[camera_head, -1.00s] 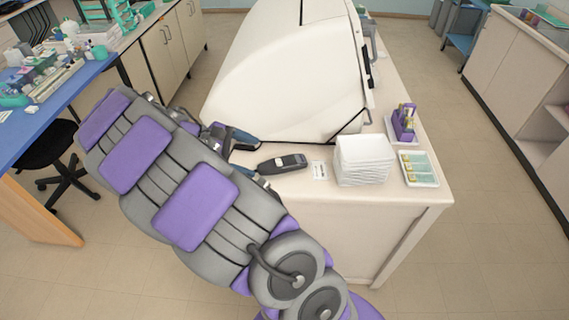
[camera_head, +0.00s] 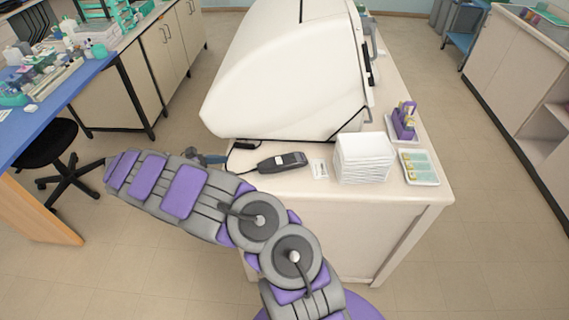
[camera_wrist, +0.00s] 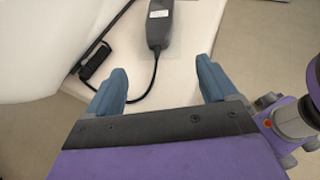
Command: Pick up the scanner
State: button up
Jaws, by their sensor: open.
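The scanner (camera_head: 282,162) is a dark handheld device with a pale label, lying on the near end of the white bench. It also shows at the top of the wrist view (camera_wrist: 159,27), with its thin cable curving down toward me. My gripper (camera_wrist: 160,68) is open and empty, with its two blue fingers apart. In the wrist view the scanner lies beyond the fingertips, roughly in line with the gap. In the head view my gripper (camera_head: 210,158) is left of the scanner, clear of it, and partly hidden by my arm.
A black cable block (camera_head: 247,143) lies left of the scanner. A large white machine (camera_head: 290,75) stands behind. To the right are a small card (camera_head: 319,169), a white stack (camera_head: 364,158), a slide tray (camera_head: 419,168) and a purple holder (camera_head: 404,122).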

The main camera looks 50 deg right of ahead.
jog(key=b, duration=0.2)
send_near(261, 167)
jog(key=x, duration=0.5)
jog(key=shift+a+f, duration=0.1)
jog(key=shift+s+d+f, duration=0.1)
jog(key=shift+d+f, duration=0.05)
jog(key=shift+d, duration=0.45)
jog(key=shift+b+x, duration=0.6)
jog(key=shift+x, duration=0.75)
jog(key=shift+s+d+f, duration=0.2)
jog(key=shift+s+d, duration=0.1)
jog(key=shift+d, duration=0.35)
jog(key=shift+d+f, duration=0.1)
jog(key=shift+d, duration=0.15)
jog(key=shift+c, duration=1)
jog(key=shift+a, duration=0.45)
jog(key=c, duration=0.4)
jog(key=shift+a, duration=0.1)
jog(key=c, duration=0.4)
jog(key=shift+c, duration=1.3)
jog(key=shift+d, duration=0.35)
